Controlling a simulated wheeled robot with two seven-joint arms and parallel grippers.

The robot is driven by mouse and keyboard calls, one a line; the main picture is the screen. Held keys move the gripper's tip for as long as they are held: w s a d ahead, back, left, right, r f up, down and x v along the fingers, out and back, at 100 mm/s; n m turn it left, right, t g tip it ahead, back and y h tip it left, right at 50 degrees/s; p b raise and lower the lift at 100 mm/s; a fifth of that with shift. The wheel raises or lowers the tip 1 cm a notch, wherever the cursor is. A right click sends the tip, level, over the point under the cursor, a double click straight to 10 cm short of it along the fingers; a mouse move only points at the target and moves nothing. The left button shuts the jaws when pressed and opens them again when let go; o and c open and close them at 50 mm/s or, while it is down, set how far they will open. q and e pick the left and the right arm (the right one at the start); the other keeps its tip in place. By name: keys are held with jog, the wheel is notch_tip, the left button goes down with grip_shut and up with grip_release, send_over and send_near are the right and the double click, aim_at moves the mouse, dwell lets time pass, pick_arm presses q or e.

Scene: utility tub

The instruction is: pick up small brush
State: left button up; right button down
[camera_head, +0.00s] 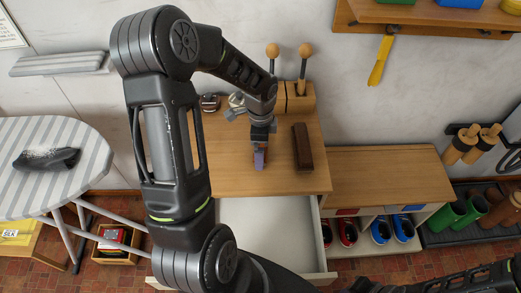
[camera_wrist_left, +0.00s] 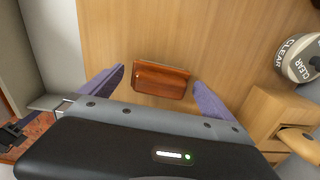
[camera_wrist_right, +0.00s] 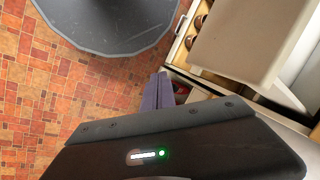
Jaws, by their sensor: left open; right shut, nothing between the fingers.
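A small reddish-brown wooden block, which looks like the small brush (camera_wrist_left: 161,79), lies on the wooden cabinet top. In the left wrist view it is between and slightly beyond the fingertips. My left gripper (camera_wrist_left: 158,77) is open and points down over the top, apart from the brush as far as I can tell. In the head view my left gripper (camera_head: 260,158) hides the small brush. A longer dark brown brush (camera_head: 302,147) lies to its right. My right gripper (camera_wrist_right: 158,90) is shut and empty above the tiled floor.
An open white drawer (camera_head: 265,225) is in front. A lower shoe cabinet (camera_head: 390,175) is to the right.

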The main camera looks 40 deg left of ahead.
pick_arm(q)
jog(key=shift+c, duration=0.4)
jog(key=c, duration=1.4)
